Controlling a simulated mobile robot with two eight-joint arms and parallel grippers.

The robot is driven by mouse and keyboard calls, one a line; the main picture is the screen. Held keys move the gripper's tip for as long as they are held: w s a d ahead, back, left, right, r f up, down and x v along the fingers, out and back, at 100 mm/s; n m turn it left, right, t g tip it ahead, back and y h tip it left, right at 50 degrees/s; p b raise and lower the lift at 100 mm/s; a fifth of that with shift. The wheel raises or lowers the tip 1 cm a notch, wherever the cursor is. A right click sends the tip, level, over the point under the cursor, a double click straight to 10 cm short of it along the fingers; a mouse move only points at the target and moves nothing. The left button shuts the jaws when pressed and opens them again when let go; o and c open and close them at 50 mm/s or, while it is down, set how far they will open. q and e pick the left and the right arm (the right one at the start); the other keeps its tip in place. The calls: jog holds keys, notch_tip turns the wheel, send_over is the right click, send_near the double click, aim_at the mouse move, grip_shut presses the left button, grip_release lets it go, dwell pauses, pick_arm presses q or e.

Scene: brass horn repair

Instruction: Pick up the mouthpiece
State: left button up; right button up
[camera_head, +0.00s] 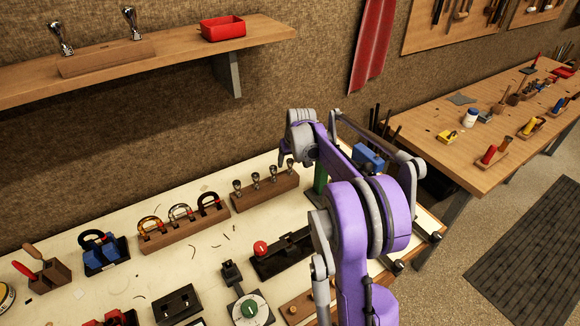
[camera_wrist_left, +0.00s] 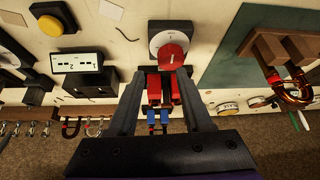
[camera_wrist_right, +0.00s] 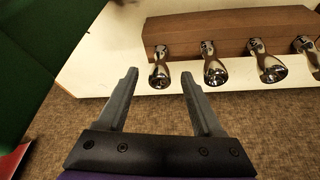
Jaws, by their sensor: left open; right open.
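Several silver mouthpieces stand in a row in a wooden rack (camera_head: 265,191) on the bench; one is the mouthpiece at its left end (camera_head: 237,187). My right gripper (camera_head: 284,157) is over the rack's right end. In the right wrist view it is open and empty. The end mouthpiece (camera_wrist_right: 159,74) shows between its fingertips, with no visible contact. The neighbouring mouthpieces (camera_wrist_right: 214,70) and (camera_wrist_right: 267,66) lie to its right there. My left gripper (camera_wrist_left: 158,78) is open, with red and blue parts showing between its fingers. It is not in the head view.
A green block (camera_head: 320,180) stands close right of the rack. A shelf (camera_head: 175,60) overhangs the back, with two more silver pieces.

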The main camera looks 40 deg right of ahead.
jog(key=shift+w+d+f, duration=0.1)
jog(key=shift+w+f, duration=0.05)
jog(key=shift+f, duration=0.2)
jog(key=shift+r, duration=0.1)
jog(key=c, duration=0.3)
grip_shut()
pick_arm(q)
jog(key=shift+w+r, duration=0.1)
jog(key=shift+r, duration=0.1)
pick_arm(e)
notch_tip(320, 180, up, 10)
pick_arm(q)
jog(key=shift+r, duration=0.1)
pick_arm(e)
jog(key=shift+r, duration=0.1)
